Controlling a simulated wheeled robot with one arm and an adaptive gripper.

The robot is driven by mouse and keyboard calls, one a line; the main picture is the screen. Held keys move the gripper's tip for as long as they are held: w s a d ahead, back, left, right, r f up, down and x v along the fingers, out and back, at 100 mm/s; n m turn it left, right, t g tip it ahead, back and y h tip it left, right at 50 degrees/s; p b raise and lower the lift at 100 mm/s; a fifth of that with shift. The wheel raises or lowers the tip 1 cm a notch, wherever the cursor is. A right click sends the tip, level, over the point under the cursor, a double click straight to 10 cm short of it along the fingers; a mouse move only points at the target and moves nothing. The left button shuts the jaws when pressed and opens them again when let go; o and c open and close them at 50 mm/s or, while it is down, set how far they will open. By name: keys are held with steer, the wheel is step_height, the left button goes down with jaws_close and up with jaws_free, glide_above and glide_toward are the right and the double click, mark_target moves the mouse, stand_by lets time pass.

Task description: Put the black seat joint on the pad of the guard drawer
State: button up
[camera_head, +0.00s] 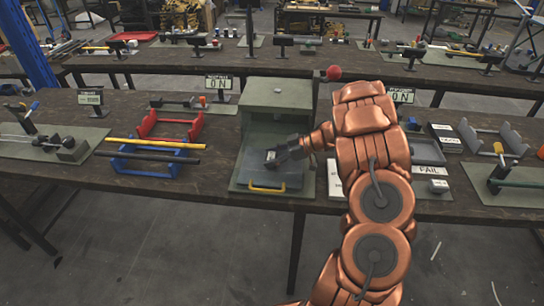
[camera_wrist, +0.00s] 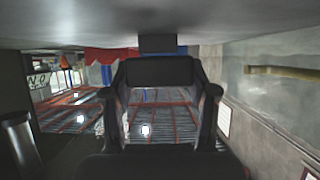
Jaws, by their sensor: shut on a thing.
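The guard drawer (camera_head: 283,184) is pulled out at the foot of a grey-green press (camera_head: 279,97), with a yellow handle (camera_head: 267,188) at its front. My gripper (camera_head: 272,157) is low over the drawer, in front of the press opening, reaching in from the right. It is shut on a dark thing, which I take to be the black seat joint. In the wrist view a black block (camera_wrist: 157,70) spans between my fingers; where fingers end and joint begins is hard to tell. The drawer's pad is not clearly visible beneath my gripper.
My copper arm covers the area right of the press. A grey tray (camera_head: 428,150) and a FAIL label (camera_head: 429,170) lie to the right. A red ball (camera_head: 334,73) shows above my arm.

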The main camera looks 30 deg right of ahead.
steer(key=shift+f, duration=0.15)
steer(key=o, duration=1.1)
steer(key=shift+o, duration=0.2)
steer(key=b+v, duration=0.3)
steer(key=v, duration=0.8)
steer(key=shift+s+d+r, duration=0.3)
steer(key=shift+d+r, duration=0.05)
steer(key=shift+r, duration=0.05)
